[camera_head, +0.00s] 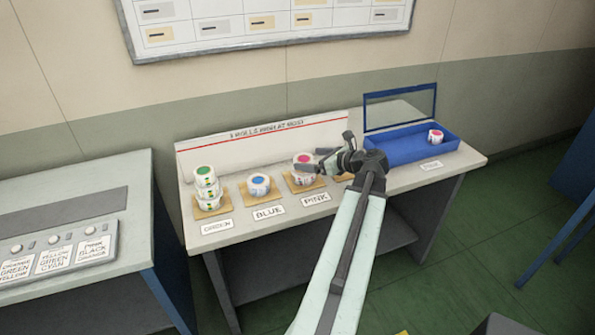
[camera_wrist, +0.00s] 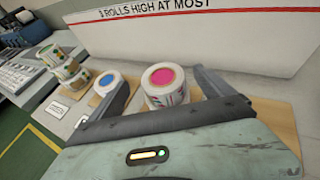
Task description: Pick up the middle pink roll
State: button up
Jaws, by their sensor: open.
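A white roll with a pink top (camera_head: 303,159) stands upright on the card above the PINK label, with white roll wall below it; I cannot tell how many rolls are stacked there. It also shows in the wrist view (camera_wrist: 163,78). My gripper (camera_head: 322,160) is open just right of and beside this pink stack in the head view. In the wrist view my gripper (camera_wrist: 165,90) has one finger on each side of the pink roll, apart from it. The lower part of the stack is hidden by my gripper body.
A green stack (camera_head: 206,185) and a blue roll (camera_head: 259,185) stand to the left on cards. A blue tray (camera_head: 395,150) at the right holds another pink-topped roll (camera_head: 435,136). A low white backboard (camera_head: 260,140) stands behind. A card right of pink is partly hidden.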

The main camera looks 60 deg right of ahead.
aim_at(303, 158)
jog(key=shift+d+b+x, duration=0.2)
jog(key=shift+b+x, duration=0.5)
jog(key=shift+x, duration=0.8)
jog(key=b+x, duration=0.1)
jog(key=x, duration=0.3)
jog(key=shift+w+f+b, duration=0.1)
jog(key=shift+f+b, duration=0.2)
jog(key=shift+b, duration=0.05)
jog(key=shift+r, duration=0.1)
jog(key=c, duration=1.6)
jog(key=shift+o, duration=0.2)
